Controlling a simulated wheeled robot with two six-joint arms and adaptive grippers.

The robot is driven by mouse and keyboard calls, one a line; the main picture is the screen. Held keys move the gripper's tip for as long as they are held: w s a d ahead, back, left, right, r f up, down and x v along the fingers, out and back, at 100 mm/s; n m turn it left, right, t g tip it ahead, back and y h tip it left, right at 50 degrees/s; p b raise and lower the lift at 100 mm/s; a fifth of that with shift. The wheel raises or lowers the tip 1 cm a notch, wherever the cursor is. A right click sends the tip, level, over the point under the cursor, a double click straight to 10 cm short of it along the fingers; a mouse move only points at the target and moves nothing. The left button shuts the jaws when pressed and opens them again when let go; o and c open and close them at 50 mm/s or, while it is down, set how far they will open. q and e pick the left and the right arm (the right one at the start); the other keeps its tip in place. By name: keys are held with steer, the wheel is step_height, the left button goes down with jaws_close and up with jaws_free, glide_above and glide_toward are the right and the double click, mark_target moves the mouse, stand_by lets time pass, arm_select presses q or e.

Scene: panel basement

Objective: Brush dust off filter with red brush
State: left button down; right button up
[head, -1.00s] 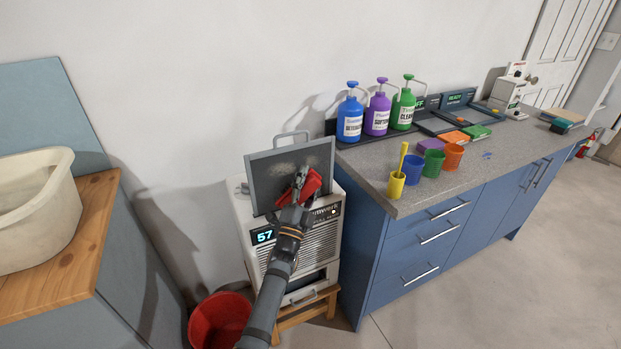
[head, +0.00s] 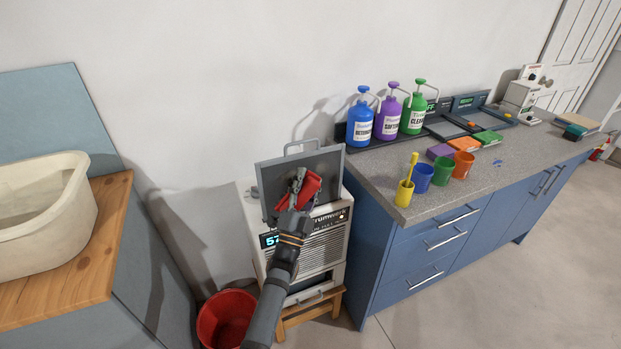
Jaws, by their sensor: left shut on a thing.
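The filter (head: 330,166) is a grey framed panel with a handle on top. It stands up out of the white machine (head: 254,222) against the wall. My left gripper (head: 299,184) is in front of the filter, shut on the red brush (head: 312,189). The brush is at the filter's face; whether it touches cannot be told. The gripper and brush hide the middle of the filter. Little pale dust can be made out on the part that shows. My right gripper is not in view.
A red bucket (head: 226,312) stands on the floor beside the machine's wooden stool (head: 330,307). The blue cabinet (head: 385,245) at right bears bottles, coloured cups and sponges. A white basin (head: 70,205) sits on a wooden top at left.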

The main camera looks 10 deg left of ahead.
mark_target(291, 184)
arm_select(q)
steer(key=shift+s+f+n, duration=0.3)
steer(key=shift+s, duration=0.25)
steer(key=shift+s+a+r+p, duration=0.1)
steer(key=shift+s+a+p, duration=0.3)
steer(key=shift+a, duration=0.5)
steer(key=shift+s+a+p, duration=0.2)
steer(key=shift+s+a, duration=0.35)
steer(key=shift+a, duration=0.3)
steer(key=shift+w+r+p, duration=0.15)
steer(key=shift+r+p, duration=0.65)
steer(key=shift+r, duration=0.15)
steer(key=shift+f, duration=0.1)
